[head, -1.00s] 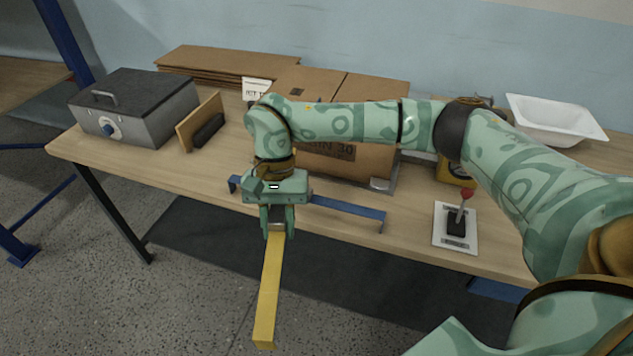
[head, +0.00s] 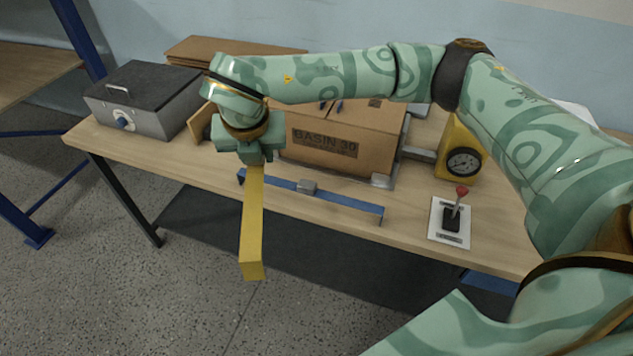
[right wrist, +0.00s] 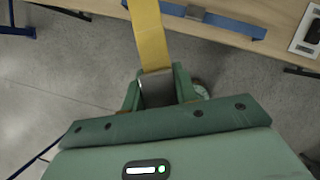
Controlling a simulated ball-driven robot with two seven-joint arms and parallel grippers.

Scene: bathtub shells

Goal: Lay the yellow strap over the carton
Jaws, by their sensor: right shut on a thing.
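The carton (head: 375,146) is a brown box marked "BASIN 30", standing upright on the table. My arm crosses in front of its top, hiding part of it. My right gripper (head: 255,160) is shut on one end of the yellow strap (head: 252,220), left of the carton and above the table's front edge. The strap is apart from the carton and sticks out past the edge, its free end over the floor. In the right wrist view, the strap (right wrist: 150,35) runs away from between the fingers (right wrist: 157,92). My left gripper is not in view.
A blue rail (head: 345,200) with a grey block (head: 307,187) stands in front of the carton. A yellow dial device (head: 455,140) and a red-knobbed lever (head: 452,218) are at right. A grey toolbox (head: 150,105) and flat cardboard (head: 200,47) are at left.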

